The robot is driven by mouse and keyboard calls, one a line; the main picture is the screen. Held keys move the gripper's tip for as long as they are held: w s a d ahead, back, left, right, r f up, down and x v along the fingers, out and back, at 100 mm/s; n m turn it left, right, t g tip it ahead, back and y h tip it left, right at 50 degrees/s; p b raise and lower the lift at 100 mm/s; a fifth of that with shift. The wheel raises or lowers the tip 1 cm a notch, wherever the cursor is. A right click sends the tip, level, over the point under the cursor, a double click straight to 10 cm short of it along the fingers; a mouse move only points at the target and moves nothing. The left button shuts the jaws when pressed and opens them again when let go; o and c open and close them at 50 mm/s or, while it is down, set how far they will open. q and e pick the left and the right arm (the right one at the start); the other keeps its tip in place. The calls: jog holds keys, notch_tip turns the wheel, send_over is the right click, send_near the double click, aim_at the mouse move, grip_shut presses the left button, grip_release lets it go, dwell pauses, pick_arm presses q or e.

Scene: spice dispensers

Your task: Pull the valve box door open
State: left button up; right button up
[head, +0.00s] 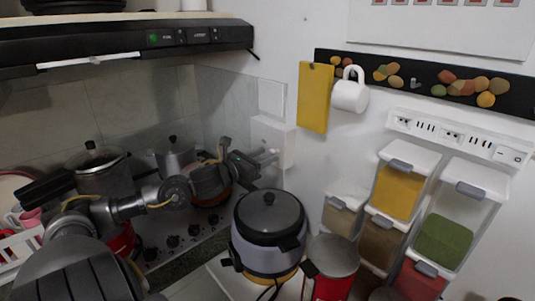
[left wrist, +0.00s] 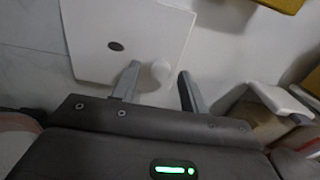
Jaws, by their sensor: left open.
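The white valve box (head: 272,138) is on the wall beside the end of the stove. In the left wrist view its white door (left wrist: 118,30) shows a dark oval spot and a small round white knob (left wrist: 161,71). The door looks shut, though its edges are not all clear. My left gripper (head: 271,156) is at the front of the box. In the left wrist view its open fingers (left wrist: 158,84) stand one on each side of the knob, with gaps showing. My right gripper is not in view.
A rice cooker (head: 268,225) stands below and in front of the box. Pots (head: 176,156) are on the stove to the left. Spice dispensers (head: 398,190) and a power strip (head: 455,137) are at right. A yellow board (head: 315,97) and white mug (head: 349,92) hang above.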

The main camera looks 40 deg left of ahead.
pick_arm(q)
jog(key=shift+w+d, duration=0.1)
jog(key=shift+w, duration=0.75)
jog(key=shift+c, duration=0.4)
grip_shut()
